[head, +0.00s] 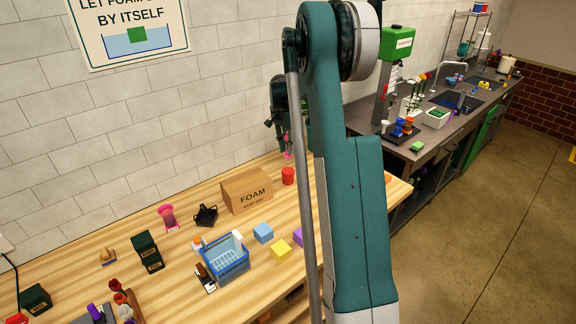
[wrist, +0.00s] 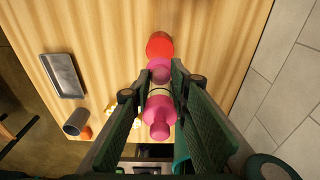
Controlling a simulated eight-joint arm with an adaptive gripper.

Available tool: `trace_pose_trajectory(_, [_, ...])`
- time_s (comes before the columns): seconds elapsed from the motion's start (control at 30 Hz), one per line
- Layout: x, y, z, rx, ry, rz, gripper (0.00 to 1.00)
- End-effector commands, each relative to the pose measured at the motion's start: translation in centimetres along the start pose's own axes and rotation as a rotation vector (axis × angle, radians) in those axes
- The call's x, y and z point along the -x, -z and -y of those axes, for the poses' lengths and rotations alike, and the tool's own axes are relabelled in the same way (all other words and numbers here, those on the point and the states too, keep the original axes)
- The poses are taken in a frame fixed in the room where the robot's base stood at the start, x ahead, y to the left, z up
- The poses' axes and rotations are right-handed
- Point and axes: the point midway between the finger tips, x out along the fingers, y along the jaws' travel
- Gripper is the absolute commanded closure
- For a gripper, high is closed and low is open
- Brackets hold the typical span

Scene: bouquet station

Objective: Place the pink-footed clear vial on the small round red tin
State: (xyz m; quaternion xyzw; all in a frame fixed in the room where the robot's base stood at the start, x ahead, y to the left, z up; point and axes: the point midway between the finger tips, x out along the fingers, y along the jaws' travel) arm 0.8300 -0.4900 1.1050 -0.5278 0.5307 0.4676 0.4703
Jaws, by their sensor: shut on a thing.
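The pink-footed clear vial (wrist: 158,112) is upright between the fingers of my gripper (wrist: 160,92) in the wrist view, with pink parts at both ends and a pale middle. My gripper is shut on it. In the head view my gripper (head: 287,132) is partly behind my arm, and a bit of the vial's pink (head: 288,154) shows below it. The small round red tin (head: 288,176) stands on the wooden table just below the vial. In the wrist view the tin (wrist: 159,44) shows just beyond the vial's lower end; I cannot tell the exact gap.
A cardboard foam box (head: 246,190) stands left of the tin. A blue basket (head: 226,260), blue block (head: 263,233), yellow block (head: 281,250) and pink flared vessel (head: 167,217) are on the table. A grey tray (wrist: 63,76) and grey cup (wrist: 76,122) show in the wrist view.

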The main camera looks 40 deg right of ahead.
Motion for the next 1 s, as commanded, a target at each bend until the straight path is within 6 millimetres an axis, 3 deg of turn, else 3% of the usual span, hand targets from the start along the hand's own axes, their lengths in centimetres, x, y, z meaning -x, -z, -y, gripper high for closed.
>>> trace_pose_trajectory(0.3, [-3.9,-0.5,0.0,0.0,0.0,0.0,1.0])
trace_pose_trajectory(0.77, [-4.6,-0.6,0.0,0.0,0.0,0.0,1.0])
trace_pose_trajectory(1.0, [-6.6,-0.8,0.0,0.0,0.0,0.0,1.0])
